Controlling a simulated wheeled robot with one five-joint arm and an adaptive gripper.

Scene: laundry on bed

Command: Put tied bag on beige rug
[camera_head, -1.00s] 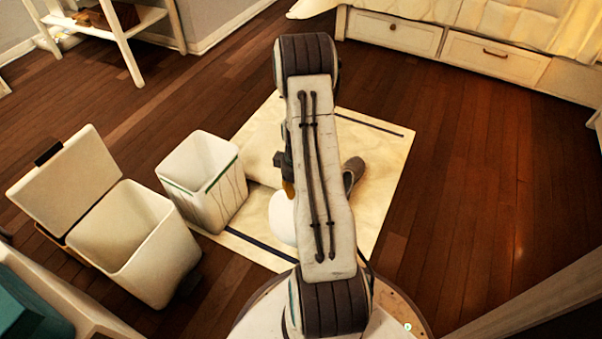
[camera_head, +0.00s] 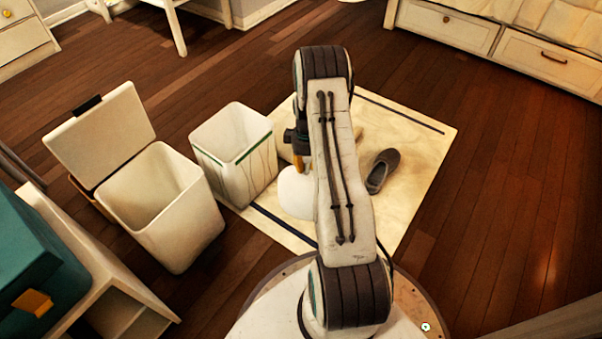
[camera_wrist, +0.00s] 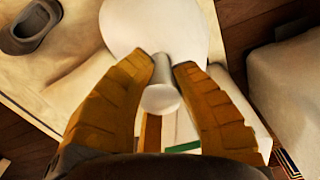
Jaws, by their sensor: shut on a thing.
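The tied bag (camera_head: 296,193) is white and rounded. In the head view it is just below my gripper (camera_head: 301,165), over the beige rug (camera_head: 420,165), partly hidden by my arm. In the wrist view, my gripper's orange fingers (camera_wrist: 161,72) are shut on the narrow neck of the bag (camera_wrist: 150,28), and its flared end sticks out between them. The rug is pale with a dark stripe near each of two edges. I cannot tell whether the bag touches the rug.
A grey shoe (camera_head: 383,171) lies on the rug, right of my arm. A white bin with a green stripe (camera_head: 233,155) stands left of the bag. An open-lidded bin (camera_head: 160,205) is farther left. A teal box (camera_head: 38,265) sits at lower left. Wood floor is clear on the right.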

